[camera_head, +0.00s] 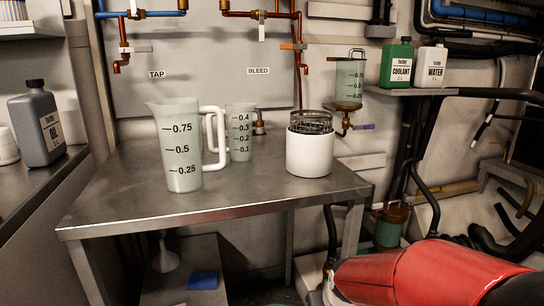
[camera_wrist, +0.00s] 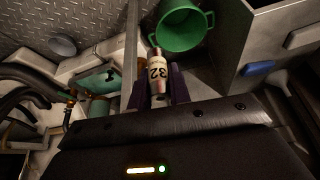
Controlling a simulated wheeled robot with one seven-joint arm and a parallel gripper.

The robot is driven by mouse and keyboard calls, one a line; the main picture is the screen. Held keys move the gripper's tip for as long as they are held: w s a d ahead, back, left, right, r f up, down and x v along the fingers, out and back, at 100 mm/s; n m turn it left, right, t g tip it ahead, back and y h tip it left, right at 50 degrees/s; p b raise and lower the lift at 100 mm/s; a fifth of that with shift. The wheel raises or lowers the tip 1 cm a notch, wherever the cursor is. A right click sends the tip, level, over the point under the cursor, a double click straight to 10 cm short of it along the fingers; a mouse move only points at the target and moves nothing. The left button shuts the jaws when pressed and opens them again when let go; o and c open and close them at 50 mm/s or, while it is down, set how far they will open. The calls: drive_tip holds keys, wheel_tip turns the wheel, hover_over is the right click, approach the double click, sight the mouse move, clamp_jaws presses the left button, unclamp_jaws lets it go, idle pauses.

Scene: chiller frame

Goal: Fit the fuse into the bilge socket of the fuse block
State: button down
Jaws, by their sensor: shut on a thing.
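In the wrist view my gripper (camera_wrist: 160,88) is shut on a fuse (camera_wrist: 157,69), a small cylinder with metal ends and a pale label reading 32. The fuse points away from the wrist, between the two dark fingers. I cannot make out the fuse block or its bilge socket in either view. My gripper does not show in the head view, where only my red arm is seen at the lower right.
A steel bench (camera_head: 240,200) bears a large jug (camera_head: 180,150), a smaller jug (camera_head: 241,135) and a white pot (camera_head: 309,155). Coolant (camera_head: 397,65) and water (camera_head: 431,67) bottles stand on a shelf. A green bucket (camera_wrist: 181,28) lies beyond the fuse. Black hoses (camera_wrist: 35,85) run at left.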

drive_tip(key=w+d+f, duration=0.1)
drive_tip(key=w+f, duration=0.1)
drive_tip(key=f, duration=0.6)
drive_tip(key=w+d+f+m, duration=0.1)
drive_tip(key=w+d+f, duration=0.1)
drive_tip(key=f, duration=0.6)
drive_tip(key=shift+f+m+h, duration=0.2)
drive_tip(key=shift+m+h, duration=0.1)
